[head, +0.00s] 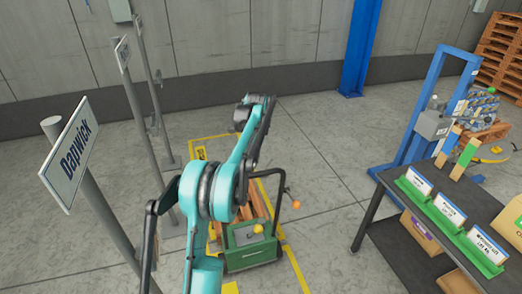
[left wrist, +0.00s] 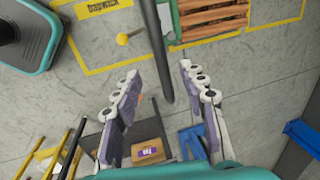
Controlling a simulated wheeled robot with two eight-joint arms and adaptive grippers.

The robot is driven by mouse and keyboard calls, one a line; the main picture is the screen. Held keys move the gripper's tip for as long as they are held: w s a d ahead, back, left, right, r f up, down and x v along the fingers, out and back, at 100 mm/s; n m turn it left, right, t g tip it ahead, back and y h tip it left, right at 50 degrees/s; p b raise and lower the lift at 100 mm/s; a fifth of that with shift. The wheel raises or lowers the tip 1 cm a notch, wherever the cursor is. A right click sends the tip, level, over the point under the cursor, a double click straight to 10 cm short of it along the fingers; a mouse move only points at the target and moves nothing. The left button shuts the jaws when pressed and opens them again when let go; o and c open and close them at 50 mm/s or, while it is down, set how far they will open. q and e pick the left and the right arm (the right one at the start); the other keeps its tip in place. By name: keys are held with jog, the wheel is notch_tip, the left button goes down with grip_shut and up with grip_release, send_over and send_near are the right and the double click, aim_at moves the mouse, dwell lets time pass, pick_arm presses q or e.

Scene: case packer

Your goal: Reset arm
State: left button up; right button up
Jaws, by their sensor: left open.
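My left arm (head: 205,200), teal with dark joints, rises from the bottom of the head view and reaches up over the floor. Its end shows as dark parts around the top, where the gripper is hard to make out. In the left wrist view my left gripper (left wrist: 160,72) is open, its two fingers spread apart with nothing held between them. A dark bar (left wrist: 152,40) crosses the picture between the fingertips; I cannot tell how far it is from them. My right gripper is in neither view.
A green cart (head: 250,250) with a black handle stands in a yellow floor outline, partly behind my arm. Signposts, including a "Dapwick" sign (head: 70,155), stand left. A dark table (head: 405,245) with green label holders and a blue frame (head: 420,115) stand right. Floor between is clear.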

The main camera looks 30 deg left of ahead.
pick_arm(q)
jog(key=s+d+r+n+t+b, duration=0.1)
jog(key=s+d+r+n+t, duration=0.15)
jog(key=s+d, duration=0.55)
jog(key=s+d+r+n+t+b, duration=0.1)
jog(key=s+d+r+b, duration=0.3)
jog(key=d, duration=0.6)
jog(key=s+d+f+n, duration=0.1)
jog(key=s+d+f, duration=0.2)
jog(key=s, duration=0.3)
jog(key=s+d+f+n+t+h, duration=0.1)
jog(key=s+d+f+n, duration=0.1)
jog(key=s+d+f, duration=0.2)
jog(key=s+d+f+n+t, duration=0.1)
jog(key=s+d+f, duration=0.3)
jog(key=s, duration=0.5)
jog(key=shift+s+d+h, duration=0.25)
jog(key=shift+h, duration=0.05)
